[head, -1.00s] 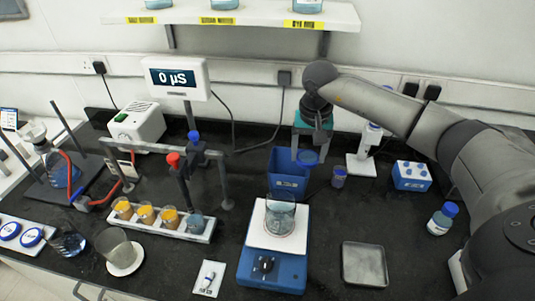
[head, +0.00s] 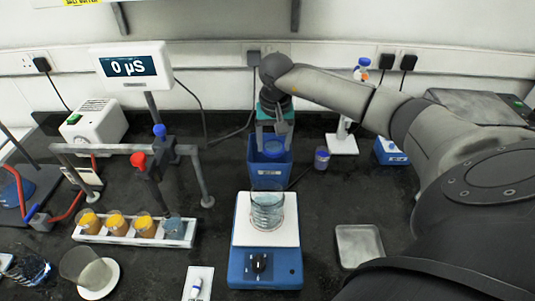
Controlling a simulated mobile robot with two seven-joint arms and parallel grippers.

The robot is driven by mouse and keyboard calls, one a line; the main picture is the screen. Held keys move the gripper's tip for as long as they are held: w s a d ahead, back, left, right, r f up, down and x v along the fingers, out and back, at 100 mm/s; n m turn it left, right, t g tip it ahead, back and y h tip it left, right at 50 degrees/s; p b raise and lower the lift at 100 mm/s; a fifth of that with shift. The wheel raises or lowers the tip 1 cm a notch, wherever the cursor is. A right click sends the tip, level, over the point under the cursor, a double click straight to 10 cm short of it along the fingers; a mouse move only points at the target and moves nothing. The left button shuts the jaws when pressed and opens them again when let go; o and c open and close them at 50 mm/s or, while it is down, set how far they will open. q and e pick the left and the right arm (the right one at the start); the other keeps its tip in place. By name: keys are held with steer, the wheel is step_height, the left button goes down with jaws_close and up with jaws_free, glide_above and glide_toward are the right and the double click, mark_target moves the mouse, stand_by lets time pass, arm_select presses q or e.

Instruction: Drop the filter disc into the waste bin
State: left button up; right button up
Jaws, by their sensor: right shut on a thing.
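The waste bin (head: 267,177) is the dark blue, open-topped box on the bench behind the stirrer. The disc shows over the bin's opening; its exact height above the rim is hard to tell. The gripper and disc hide part of the bin's back rim. My left gripper is not in view.
A blue stirrer (head: 265,268) with a glass beaker (head: 267,208) stands just in front of the bin. A blue-capped vial (head: 321,158) stands to its right. A metal frame (head: 203,178) is to the left, and a grey tray (head: 360,245) lies front right.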

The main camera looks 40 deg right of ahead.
steer(key=o, duration=1.3)
steer(key=r, duration=0.5)
steer(key=s+r, duration=0.1)
steer(key=r, duration=0.4)
steer(key=a+r, duration=0.1)
steer(key=r, duration=0.4)
steer(key=shift+s, duration=0.2)
